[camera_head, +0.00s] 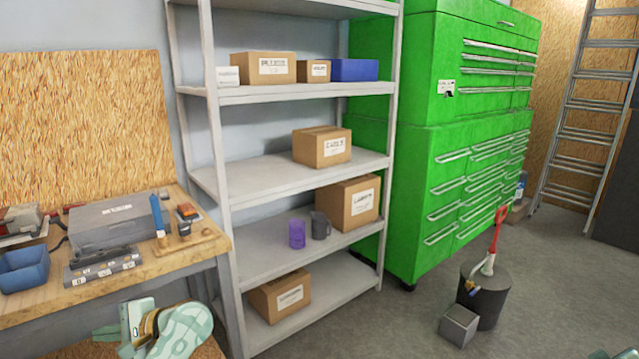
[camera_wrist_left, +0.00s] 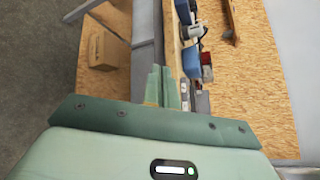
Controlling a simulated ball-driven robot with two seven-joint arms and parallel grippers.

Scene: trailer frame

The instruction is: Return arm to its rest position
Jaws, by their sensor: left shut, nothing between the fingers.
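My left gripper (camera_head: 105,333) is at the bottom left of the head view, low in front of the workbench (camera_head: 120,285), with part of my pale green arm beside it. In the left wrist view its two fingers (camera_wrist_left: 162,82) are together, with nothing between them. It appears apart from the bench and the shelf. My right gripper is not in view; only a small pale green piece shows at the bottom right edge of the head view.
A grey metal shelf (camera_head: 250,97) with cardboard boxes stands right of the bench. The bench holds a grey case (camera_head: 120,222) and a blue bin (camera_head: 24,268). A green tool cabinet (camera_head: 430,130), dark bucket (camera_head: 485,305) and metal cube (camera_head: 459,325) stand farther right. Floor between is clear.

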